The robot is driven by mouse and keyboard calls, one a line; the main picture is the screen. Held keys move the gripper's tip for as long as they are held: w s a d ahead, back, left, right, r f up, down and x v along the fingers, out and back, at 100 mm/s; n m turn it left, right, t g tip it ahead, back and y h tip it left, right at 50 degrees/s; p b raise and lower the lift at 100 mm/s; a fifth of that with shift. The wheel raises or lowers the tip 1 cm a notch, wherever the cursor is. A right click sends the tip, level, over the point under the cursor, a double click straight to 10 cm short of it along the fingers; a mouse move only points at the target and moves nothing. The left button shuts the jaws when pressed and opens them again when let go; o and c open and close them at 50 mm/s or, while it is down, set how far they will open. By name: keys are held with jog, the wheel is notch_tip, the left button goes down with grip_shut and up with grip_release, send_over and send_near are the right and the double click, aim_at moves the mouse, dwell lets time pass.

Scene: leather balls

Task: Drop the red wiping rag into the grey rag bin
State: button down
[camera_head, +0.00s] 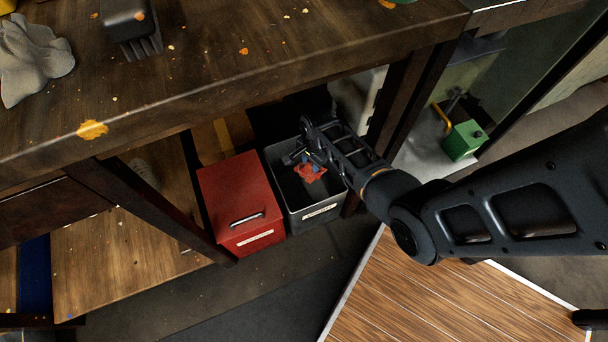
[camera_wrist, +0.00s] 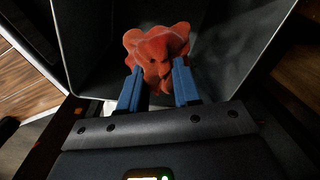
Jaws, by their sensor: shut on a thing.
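The red wiping rag (camera_head: 311,174) is a small crumpled cloth, held over the open mouth of the grey rag bin (camera_head: 318,212). The bin stands on the floor under the bench and has a white label on its front. My gripper (camera_head: 305,160) reaches in from the right and is shut on the rag. In the wrist view the rag (camera_wrist: 158,55) bunches between the blue fingertips (camera_wrist: 157,80), with the grey bin walls (camera_wrist: 235,45) around it. The bin looks empty below the rag. How far the rag hangs below the rim I cannot tell.
A red lidded box (camera_head: 238,200) stands right beside the bin on its left. A green box (camera_head: 463,139) sits further right. A grey cloth (camera_head: 35,60) lies on the bench.

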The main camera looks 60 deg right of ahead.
jog(key=shift+f, duration=0.15)
jog(key=c, duration=0.7)
grip_release()
jog(key=r+p, duration=0.1)
jog(key=r, duration=0.3)
jog(key=r+p, duration=0.2)
jog(key=r, duration=0.1)
jog(key=shift+s+r, duration=0.2)
jog(key=shift+r, duration=0.2)
jog(key=shift+a, duration=0.1)
